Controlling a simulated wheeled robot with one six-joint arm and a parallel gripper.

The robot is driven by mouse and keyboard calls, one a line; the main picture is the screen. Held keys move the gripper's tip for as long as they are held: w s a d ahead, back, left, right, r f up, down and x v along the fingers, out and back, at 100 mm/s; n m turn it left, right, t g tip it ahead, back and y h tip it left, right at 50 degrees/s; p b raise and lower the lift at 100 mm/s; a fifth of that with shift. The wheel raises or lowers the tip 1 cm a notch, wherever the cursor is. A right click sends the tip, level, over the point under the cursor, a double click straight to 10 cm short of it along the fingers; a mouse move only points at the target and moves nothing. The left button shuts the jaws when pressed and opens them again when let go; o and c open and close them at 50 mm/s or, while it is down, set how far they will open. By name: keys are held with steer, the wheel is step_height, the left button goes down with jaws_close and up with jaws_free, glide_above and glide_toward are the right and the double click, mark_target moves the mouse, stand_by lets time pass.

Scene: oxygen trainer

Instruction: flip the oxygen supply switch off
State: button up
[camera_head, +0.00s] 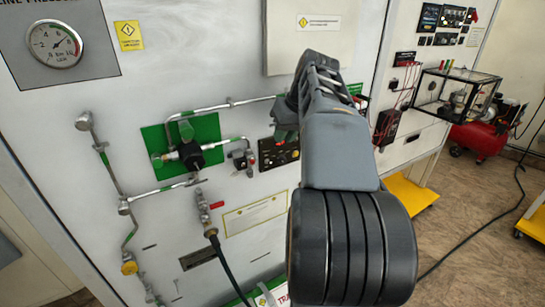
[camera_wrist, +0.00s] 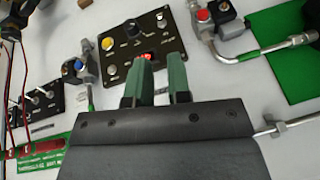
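A black control panel (camera_wrist: 128,42) is on the white wall in the wrist view, with a yellow button, a dark knob, small toggles and a red-lit part (camera_wrist: 148,56). I cannot read which part is the oxygen supply switch. The same panel shows in the head view (camera_head: 280,155), partly hidden behind my arm. My gripper (camera_wrist: 164,66) has two green fingers with a gap between them and nothing visible in it. The fingertips overlap the panel's lower edge, and the left one is close to the red-lit part. Contact cannot be told. In the head view my gripper (camera_head: 285,120) is beside the panel.
A green plate with a valve and pipes (camera_head: 187,143) is left of the panel. A red-handled valve with a hose (camera_head: 208,215) hangs below. A pressure gauge (camera_head: 55,43) is at upper left. A red compressor (camera_head: 480,138) stands on the floor at right.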

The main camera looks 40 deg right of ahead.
mark_target(269, 162)
steer(key=x, duration=1)
steer(key=shift+s+p, duration=0.1)
steer(key=shift+p, duration=0.25)
steer(key=shift+c, duration=0.4)
jaws_close()
